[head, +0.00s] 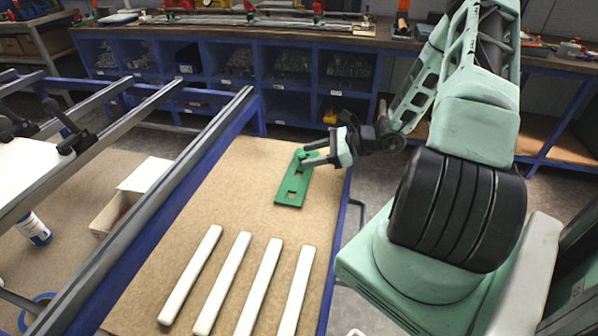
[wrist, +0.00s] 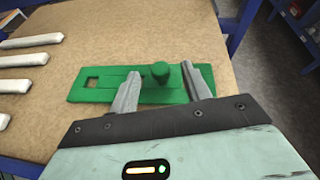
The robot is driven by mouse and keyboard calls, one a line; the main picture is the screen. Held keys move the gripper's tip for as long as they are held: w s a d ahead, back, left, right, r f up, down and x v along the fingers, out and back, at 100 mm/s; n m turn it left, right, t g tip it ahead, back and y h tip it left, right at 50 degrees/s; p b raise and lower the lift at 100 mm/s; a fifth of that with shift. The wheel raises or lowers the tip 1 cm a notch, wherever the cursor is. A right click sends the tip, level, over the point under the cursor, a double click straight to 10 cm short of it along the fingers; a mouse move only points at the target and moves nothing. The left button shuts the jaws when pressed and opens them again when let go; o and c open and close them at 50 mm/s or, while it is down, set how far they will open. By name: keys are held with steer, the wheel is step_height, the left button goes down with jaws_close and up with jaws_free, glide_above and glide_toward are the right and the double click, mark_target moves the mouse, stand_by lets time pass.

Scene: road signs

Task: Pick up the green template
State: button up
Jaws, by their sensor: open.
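The green template (head: 291,190) is a flat plate with square cutouts and a round knob. It lies on the brown tabletop (head: 240,205), towards the table's far right side. My gripper (head: 308,154) is over the far end of the template, with its fingers apart near the knob. In the wrist view, the template (wrist: 105,88) lies across the picture, and its green knob (wrist: 160,70) stands between and slightly beyond the fingertips of my gripper (wrist: 164,77). The fingers are open and hold nothing. They hide part of the template's near edge.
Several white bars (head: 232,272) lie side by side nearer on the table. A blue frame with grey rails (head: 190,150) borders the table's left side. A blue shelf workbench (head: 230,70) stands behind. The tabletop between template and bars is clear.

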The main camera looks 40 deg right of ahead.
steer(key=shift+w+a+f, duration=0.15)
steer(key=shift+w+a, duration=0.05)
steer(key=shift+w, duration=0.1)
jaws_close()
